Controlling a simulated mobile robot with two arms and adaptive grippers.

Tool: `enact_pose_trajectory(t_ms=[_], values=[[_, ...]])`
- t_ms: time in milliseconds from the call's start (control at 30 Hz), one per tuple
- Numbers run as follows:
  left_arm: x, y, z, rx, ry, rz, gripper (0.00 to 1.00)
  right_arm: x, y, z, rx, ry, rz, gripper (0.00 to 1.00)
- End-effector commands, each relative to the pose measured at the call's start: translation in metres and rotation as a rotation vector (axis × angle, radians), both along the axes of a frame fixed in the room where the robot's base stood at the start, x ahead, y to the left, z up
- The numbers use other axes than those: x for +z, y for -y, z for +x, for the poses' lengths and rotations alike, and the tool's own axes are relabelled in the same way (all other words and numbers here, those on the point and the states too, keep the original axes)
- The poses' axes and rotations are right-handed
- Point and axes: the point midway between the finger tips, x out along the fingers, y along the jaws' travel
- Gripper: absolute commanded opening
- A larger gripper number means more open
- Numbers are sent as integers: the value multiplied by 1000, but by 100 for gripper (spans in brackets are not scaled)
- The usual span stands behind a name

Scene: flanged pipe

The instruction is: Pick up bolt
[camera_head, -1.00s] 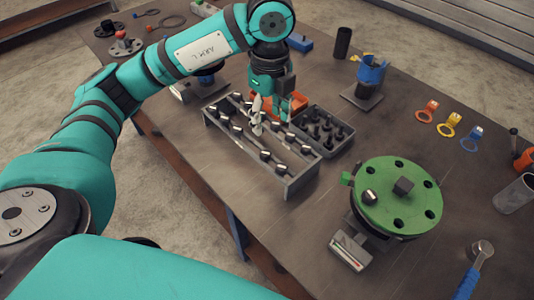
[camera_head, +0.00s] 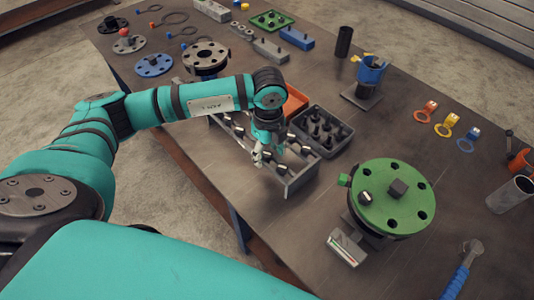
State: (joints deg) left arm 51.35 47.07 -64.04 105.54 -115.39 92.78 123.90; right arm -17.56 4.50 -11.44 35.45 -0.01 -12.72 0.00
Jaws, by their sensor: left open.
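Several bolts with pale metal heads stand in a grey bolt rack (camera_head: 303,182) in the middle of the table. A bolt (camera_head: 281,169) shows close to the right of my left gripper. My left gripper (camera_head: 260,160) points down over the front part of the rack and is open. I cannot tell whether its fingers touch a bolt. My left arm hides much of the rack's far side. Another bolt (camera_head: 365,198) sits on the green flange (camera_head: 395,215) at the right. My right gripper is not in view.
A dark bin (camera_head: 340,151) with black parts stands right behind the rack, beside an orange bin (camera_head: 296,101). Bare table lies between rack and flange.

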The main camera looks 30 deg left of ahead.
Motion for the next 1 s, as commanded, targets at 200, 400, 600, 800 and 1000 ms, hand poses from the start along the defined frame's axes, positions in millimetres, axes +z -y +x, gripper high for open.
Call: enact_pose_trajectory(t_ms=[200,400,600,800,1000], values=[[-1,0,0,0,1,0,51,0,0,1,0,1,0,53],[0,0,0,0,1,-1,25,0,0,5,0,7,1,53],[0,0,0,0,1,-1,0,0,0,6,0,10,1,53],[0,1,1,0,2,-2,0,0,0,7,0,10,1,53],[9,1,2,1,5,-3,0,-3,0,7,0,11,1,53]])
